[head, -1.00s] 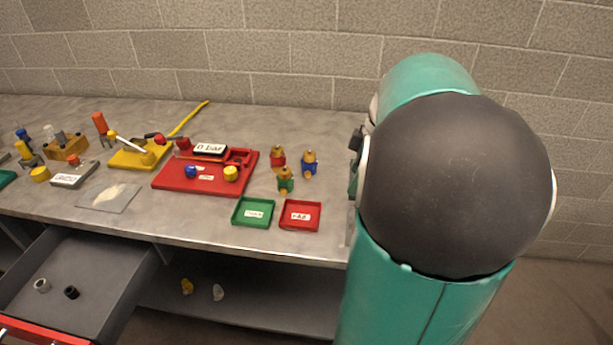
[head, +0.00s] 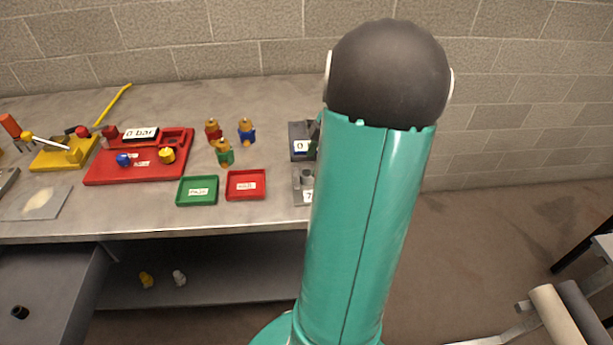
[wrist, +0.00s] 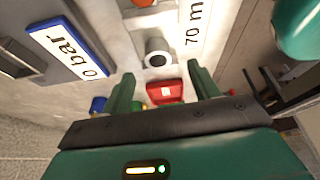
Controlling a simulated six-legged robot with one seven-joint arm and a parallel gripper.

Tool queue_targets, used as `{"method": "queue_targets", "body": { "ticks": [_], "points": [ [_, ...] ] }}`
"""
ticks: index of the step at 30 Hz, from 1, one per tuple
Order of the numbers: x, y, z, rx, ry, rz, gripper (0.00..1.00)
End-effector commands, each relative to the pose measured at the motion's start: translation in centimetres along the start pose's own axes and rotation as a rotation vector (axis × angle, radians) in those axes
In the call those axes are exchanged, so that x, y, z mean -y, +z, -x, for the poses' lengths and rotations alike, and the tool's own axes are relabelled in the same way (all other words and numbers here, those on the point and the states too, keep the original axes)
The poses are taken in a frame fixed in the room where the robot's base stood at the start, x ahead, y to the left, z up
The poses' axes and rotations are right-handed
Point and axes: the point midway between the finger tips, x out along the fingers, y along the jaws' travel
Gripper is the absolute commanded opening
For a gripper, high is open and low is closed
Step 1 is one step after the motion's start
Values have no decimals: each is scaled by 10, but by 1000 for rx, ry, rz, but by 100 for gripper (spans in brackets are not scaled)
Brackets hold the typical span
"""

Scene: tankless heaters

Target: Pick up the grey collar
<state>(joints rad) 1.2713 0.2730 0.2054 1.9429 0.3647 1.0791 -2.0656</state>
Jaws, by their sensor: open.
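A short grey cylinder with a dark round opening (wrist: 157,50), which looks like the grey collar, stands on a pale plate marked "70 m" in the wrist view. In the head view a small grey round part (head: 306,177) sits on the grey fixture right of the red tray, partly hidden by my arm. My gripper (wrist: 162,88) is open, its two green fingers apart with nothing held. The grey cylinder is beyond the fingertips, roughly in line with the gap.
A "0 bar" block (wrist: 68,45) stands beside the plate. A red tray (head: 246,184) and green tray (head: 197,190) lie left of the fixture, with several coloured brass-topped parts behind. A black ring (head: 19,312) lies in the open drawer (head: 60,275).

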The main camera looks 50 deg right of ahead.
Motion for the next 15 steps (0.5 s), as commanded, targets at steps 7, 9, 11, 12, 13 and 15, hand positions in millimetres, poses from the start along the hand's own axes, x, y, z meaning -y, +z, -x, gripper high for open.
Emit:
{"method": "queue_targets", "body": {
  "ticks": [7,9,11,12,13,15],
  "points": [
    [-2,3,-37,-2,-3,0,61],
    [-2,3,-44,-1,-2,0,61],
    [-2,3,-47,0,-1,0,61],
    [-2,3,-48,0,-1,0,61],
    [-2,3,-48,0,-1,0,61],
    [-2,3,-48,0,0,0,61]
  ]
}}
